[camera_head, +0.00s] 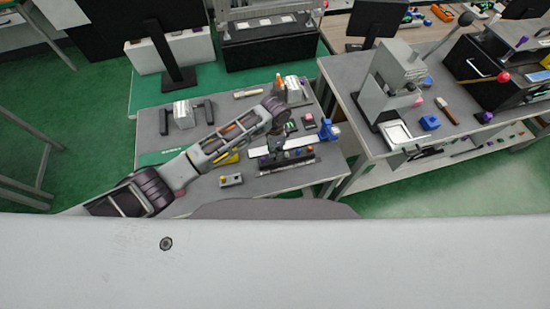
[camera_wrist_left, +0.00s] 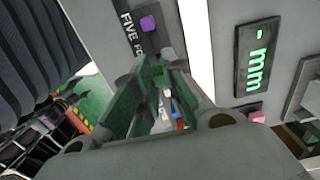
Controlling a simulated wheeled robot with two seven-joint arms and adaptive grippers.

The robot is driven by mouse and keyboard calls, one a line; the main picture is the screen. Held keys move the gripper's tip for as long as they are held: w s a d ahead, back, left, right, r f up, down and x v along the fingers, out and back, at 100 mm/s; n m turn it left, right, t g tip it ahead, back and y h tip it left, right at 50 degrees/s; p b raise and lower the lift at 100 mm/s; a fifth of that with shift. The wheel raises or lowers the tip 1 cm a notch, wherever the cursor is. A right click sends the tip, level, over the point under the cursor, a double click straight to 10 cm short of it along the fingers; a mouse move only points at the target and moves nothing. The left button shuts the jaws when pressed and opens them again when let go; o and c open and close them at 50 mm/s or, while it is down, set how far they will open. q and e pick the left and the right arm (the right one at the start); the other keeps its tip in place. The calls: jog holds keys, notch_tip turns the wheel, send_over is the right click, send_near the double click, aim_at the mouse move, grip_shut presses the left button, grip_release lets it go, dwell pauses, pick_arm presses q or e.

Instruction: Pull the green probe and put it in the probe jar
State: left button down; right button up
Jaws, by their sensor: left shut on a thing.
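My left arm reaches in from the left in the head view, and its gripper (camera_head: 275,142) is over a dark fixture strip near the front right of the grey bench. In the left wrist view, the left gripper (camera_wrist_left: 160,95) is shut with green between its fingers, which I take to be the green probe (camera_wrist_left: 122,102). The fingers hide much of it, and I cannot tell if it is still seated. I cannot pick out the probe jar surely in either view. My right gripper is not in view.
Another bench stands right.

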pick_arm(q)
jog(key=shift+r, duration=0.4)
dwell(0.3)
jog(key=shift+r, duration=0.95)
jog(key=shift+n, duration=0.4)
jog(key=shift+s+a+n, duration=0.15)
jog(key=shift+a+n, duration=0.05)
jog(key=shift+n, duration=0.7)
jog(key=w+a+r+n+b, duration=0.1)
jog(key=a+r+n, duration=0.8)
jog(key=r+n, duration=0.15)
jog(key=a+f+n+b, duration=0.2)
jog(key=a+f+b, duration=0.1)
jog(key=a, duration=0.9)
jog(key=shift+s+a+f, duration=0.2)
jog(key=shift+f, duration=0.35)
